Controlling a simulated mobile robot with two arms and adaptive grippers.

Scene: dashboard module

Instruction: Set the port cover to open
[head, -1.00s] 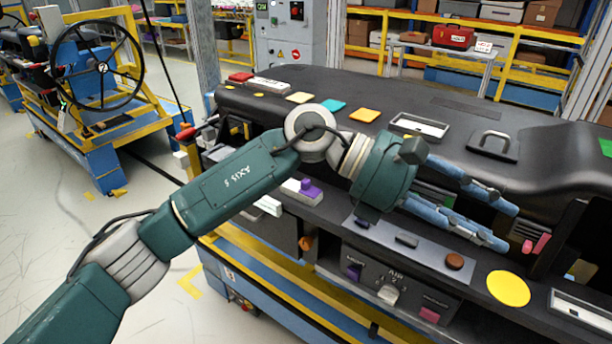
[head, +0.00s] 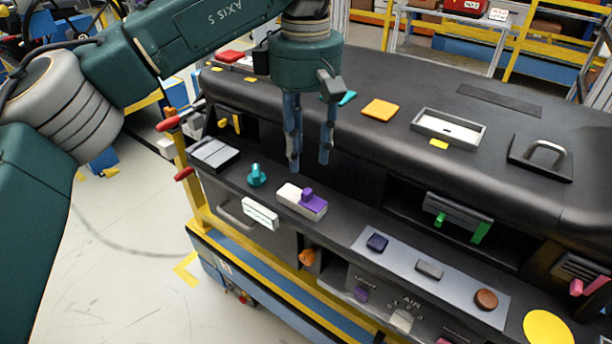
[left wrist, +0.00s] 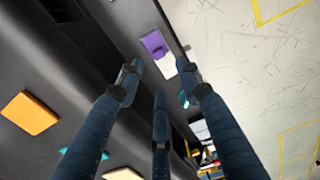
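A white block (head: 290,195) with a purple tab (head: 308,197) sits on the dashboard's front ledge; I take it for the port cover, though no label shows this. The purple tab lies toward the block's right end. My left gripper (head: 309,165) points down just behind and above it, fingers spread and empty. In the left wrist view the purple tab (left wrist: 154,44) and white block (left wrist: 168,67) appear beyond the open fingertips (left wrist: 162,68), apart from them as far as I can tell. My right gripper is out of view.
A teal knob (head: 257,175) stands left of the block, and a white label plate (head: 260,213) hangs below it. A grey panel with several buttons (head: 429,269) lies to the right. The dashboard's overhanging top (head: 390,150) rises close behind the fingers.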

